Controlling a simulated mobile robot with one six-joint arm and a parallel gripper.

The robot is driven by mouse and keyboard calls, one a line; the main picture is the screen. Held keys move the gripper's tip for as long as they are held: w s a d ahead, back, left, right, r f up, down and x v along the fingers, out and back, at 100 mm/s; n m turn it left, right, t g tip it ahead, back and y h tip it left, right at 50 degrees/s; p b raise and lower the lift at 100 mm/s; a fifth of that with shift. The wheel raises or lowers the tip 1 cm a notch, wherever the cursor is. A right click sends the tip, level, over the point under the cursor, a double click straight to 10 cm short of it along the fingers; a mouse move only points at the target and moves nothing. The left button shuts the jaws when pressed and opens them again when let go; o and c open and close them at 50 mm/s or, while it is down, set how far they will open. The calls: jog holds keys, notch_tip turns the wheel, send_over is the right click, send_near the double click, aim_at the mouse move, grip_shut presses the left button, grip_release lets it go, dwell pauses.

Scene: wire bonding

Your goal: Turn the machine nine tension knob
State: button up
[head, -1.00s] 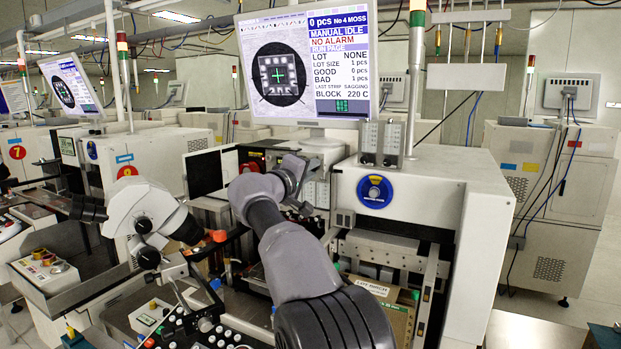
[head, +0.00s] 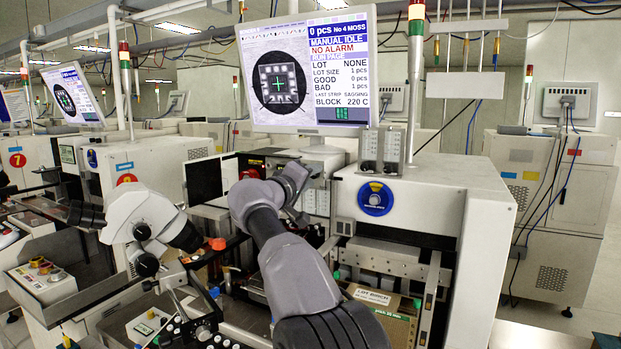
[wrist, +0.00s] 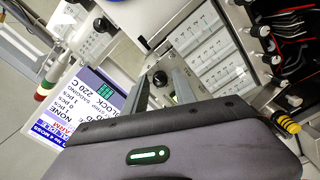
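My gripper shows in the wrist view (wrist: 160,67) with its two grey fingers apart. A round black knob (wrist: 160,78) shows in the gap between them. I cannot tell whether the fingers touch it, and no label on it is readable. In the head view my gripper is in front of the near machine (head: 480,240), below its monitor. My arm hides the fingertips and that knob there. A blue round dial (head: 375,198) with a pale centre is on the machine's front, right of my gripper. I see no number nine.
The monitor (head: 310,75) stands above my gripper and also shows in the wrist view (wrist: 95,100). A white microscope (head: 145,215) is left of my arm. A panel of several small pale modules (wrist: 212,50) is beside the fingers. A brown box (head: 390,315) lies below.

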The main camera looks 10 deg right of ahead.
jog(key=shift+o, duration=0.2)
jog(key=v, duration=1.7)
jog(key=shift+s+a+p, duration=0.15)
jog(key=shift+s+p, duration=0.05)
jog(key=shift+p, duration=0.15)
jog(key=s+d+f+m+g+y, duration=0.2)
jog(key=s+d+f+g, duration=0.2)
jog(key=s+d+f, duration=0.45)
jog(key=s+d+f+m+g+y, duration=0.2)
jog(key=s+d+f+g, duration=0.3)
jog(key=s, duration=0.6)
jog(key=s+a+f+m+y, duration=0.1)
jog(key=s+a+f+y, duration=0.1)
jog(key=s, duration=0.4)
jog(key=s+a+f+m+y, duration=0.2)
jog(key=s+f+y, duration=0.1)
jog(key=s+f, duration=0.2)
jog(key=s+a+f+m+y, duration=0.2)
jog(key=s+f+y, duration=0.1)
jog(key=s, duration=0.5)
jog(key=shift+s+a+f+y, duration=0.2)
jog(key=shift+s+a+y, duration=0.1)
jog(key=shift+s+a, duration=0.1)
